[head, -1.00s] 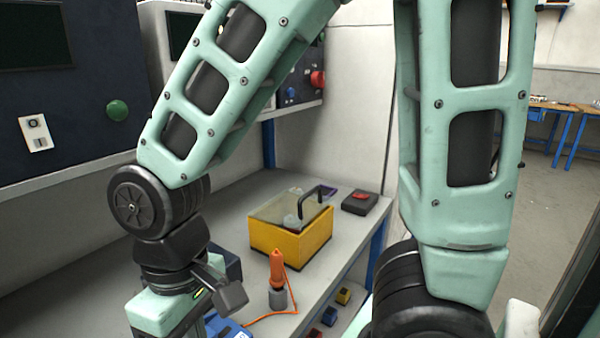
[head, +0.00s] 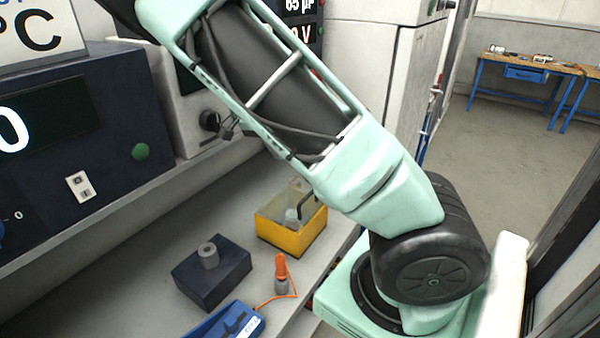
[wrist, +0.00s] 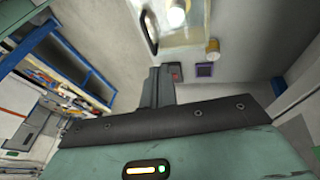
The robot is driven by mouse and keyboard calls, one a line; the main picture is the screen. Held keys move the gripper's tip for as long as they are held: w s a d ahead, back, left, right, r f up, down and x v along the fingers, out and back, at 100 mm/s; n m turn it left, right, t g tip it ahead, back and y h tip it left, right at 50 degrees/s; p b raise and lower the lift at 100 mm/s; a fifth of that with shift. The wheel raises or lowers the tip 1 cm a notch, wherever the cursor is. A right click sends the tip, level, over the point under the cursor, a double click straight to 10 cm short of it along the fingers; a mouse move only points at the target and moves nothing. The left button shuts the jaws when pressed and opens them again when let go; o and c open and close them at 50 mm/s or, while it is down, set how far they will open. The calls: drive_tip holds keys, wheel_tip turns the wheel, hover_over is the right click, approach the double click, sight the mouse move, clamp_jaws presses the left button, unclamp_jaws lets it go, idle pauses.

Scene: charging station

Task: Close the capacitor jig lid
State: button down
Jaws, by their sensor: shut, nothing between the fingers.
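The capacitor jig is a yellow box (head: 283,240) on the bench in the head view, with a grey cylinder (head: 291,217) showing inside it. Its black lid handle (head: 306,204) shows at the right of the box top, partly hidden by my arm. I cannot tell the lid's exact angle. In the wrist view the handle (wrist: 150,32) and the clear panel (wrist: 190,30) are at the top edge. My gripper (wrist: 160,75) is shut and empty, just below the handle in that picture and apart from it. In the head view my gripper is hidden behind my arm.
A dark block with a grey cylinder (head: 208,256), an orange-handled tool (head: 281,270) and a blue device (head: 228,322) stand near the jig. Instruments (head: 80,150) line the left.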

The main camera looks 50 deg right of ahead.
drive_tip(key=p, duration=0.2)
approach(306, 197)
wheel_tip(306, 197, down, 3)
drive_tip(key=w+d, duration=0.2)
drive_tip(key=d, duration=0.1)
drive_tip(key=shift+s+a+f, duration=0.2)
drive_tip(key=shift+s+f, duration=0.7)
drive_tip(key=shift+f, duration=0.2)
drive_tip(key=shift+s+f+p, duration=0.3)
drive_tip(key=shift+s+f, duration=0.05)
drive_tip(key=shift+f, duration=0.2)
drive_tip(key=shift+s+d+f+b, duration=0.1)
drive_tip(key=shift+s+f+b, duration=0.6)
drive_tip(key=shift+f, duration=0.3)
